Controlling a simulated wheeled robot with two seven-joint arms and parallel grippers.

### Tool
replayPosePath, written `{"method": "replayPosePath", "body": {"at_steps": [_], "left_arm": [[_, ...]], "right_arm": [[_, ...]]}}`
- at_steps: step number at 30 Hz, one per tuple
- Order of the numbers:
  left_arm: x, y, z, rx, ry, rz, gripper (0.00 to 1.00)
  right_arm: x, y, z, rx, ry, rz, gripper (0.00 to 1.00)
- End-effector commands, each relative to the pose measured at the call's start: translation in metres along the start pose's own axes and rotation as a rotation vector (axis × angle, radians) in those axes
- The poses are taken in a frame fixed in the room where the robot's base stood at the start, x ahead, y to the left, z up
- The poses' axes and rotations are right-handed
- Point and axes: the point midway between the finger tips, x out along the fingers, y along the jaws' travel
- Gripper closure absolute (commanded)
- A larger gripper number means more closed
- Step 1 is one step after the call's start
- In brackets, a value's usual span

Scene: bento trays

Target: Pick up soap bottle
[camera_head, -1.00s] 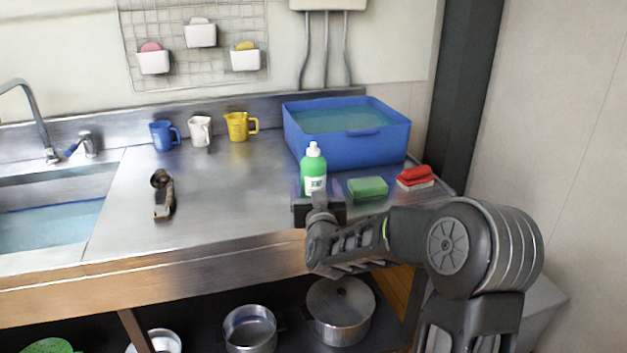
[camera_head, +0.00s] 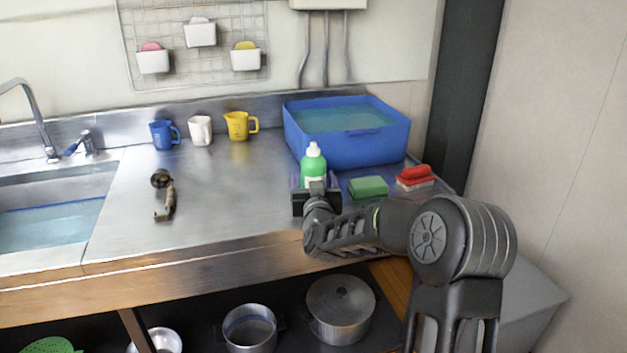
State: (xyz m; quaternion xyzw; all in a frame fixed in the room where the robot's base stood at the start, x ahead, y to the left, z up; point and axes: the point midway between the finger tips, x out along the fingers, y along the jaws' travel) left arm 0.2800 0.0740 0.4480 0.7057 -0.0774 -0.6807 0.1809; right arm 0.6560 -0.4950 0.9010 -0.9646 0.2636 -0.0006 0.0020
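The soap bottle (camera_head: 313,163) is green with a white cap and a pale label. It stands upright near the front right of the steel counter, in front of the blue tub. My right gripper (camera_head: 314,183) is in front of the bottle's lower part, pointing away from me. Its fingers show on the left and right sides of the bottle and look open. The gripper body hides the bottle's base, and contact is too small to tell. My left gripper is not in view.
A blue tub of water (camera_head: 370,145) stands behind the bottle. A green sponge (camera_head: 368,187) and a red-and-white brush (camera_head: 415,178) lie to its right. Blue (camera_head: 164,136), white (camera_head: 200,131) and yellow (camera_head: 238,126) mugs stand at the back.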

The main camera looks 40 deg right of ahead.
Motion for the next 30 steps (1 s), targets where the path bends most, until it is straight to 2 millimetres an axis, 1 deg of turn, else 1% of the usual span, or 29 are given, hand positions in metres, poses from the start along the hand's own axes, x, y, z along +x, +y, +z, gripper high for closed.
{"method": "replayPosePath", "body": {"at_steps": [1, 2, 27, 30], "left_arm": [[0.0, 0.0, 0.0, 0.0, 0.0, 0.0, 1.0], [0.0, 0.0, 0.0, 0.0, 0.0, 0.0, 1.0], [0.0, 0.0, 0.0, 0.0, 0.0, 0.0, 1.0], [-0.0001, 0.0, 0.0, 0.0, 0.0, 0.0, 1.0]], "right_arm": [[-0.0001, 0.0, 0.0, 0.0, 0.0, 0.0, 0.28], [-0.0001, 0.0, 0.0, 0.0, 0.0, 0.0, 0.31], [0.0, 0.0, 0.0, 0.0, 0.0, 0.0, 0.99], [0.0001, 0.0, -0.0014, 0.0, 0.003, 0.0, 1.0]]}}
